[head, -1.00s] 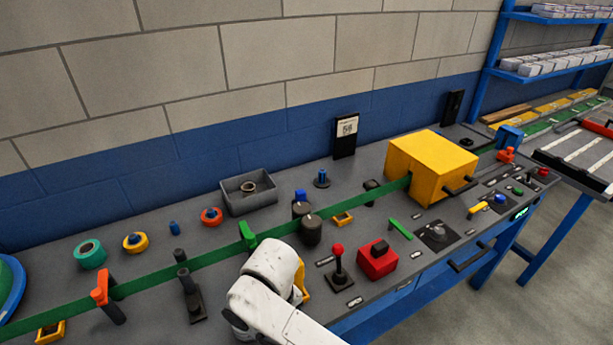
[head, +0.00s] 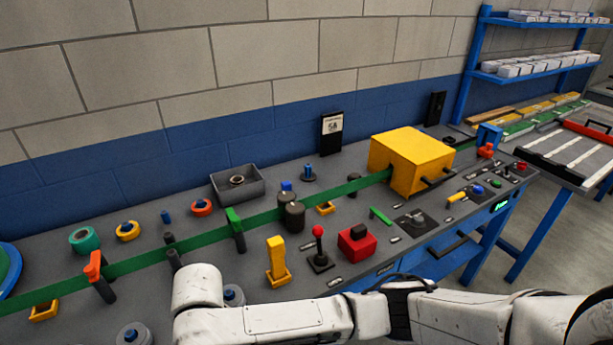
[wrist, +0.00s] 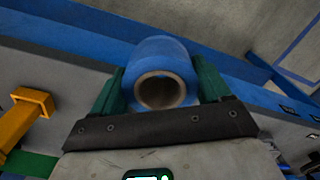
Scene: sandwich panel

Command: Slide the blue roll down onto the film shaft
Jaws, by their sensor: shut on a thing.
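The blue roll (wrist: 165,72) is in my gripper (wrist: 157,92) in the wrist view, with a dark green finger against each side. Its open brown core faces the camera. In the head view my arm covers the front of the bench, and the gripper and the roll cannot be made out. A blue upright post on a dark round base (head: 308,173) stands at the back of the bench. I cannot tell whether it is the film shaft. No shaft shows inside the roll's core.
A green band (head: 150,263) runs across the bench to a yellow box (head: 412,160). A yellow upright block (head: 277,258), a red-knobbed lever (head: 318,247) and a red box (head: 357,242) stand near my arm. A grey tray (head: 238,184) lies behind, and a green roll (head: 83,240) at left.

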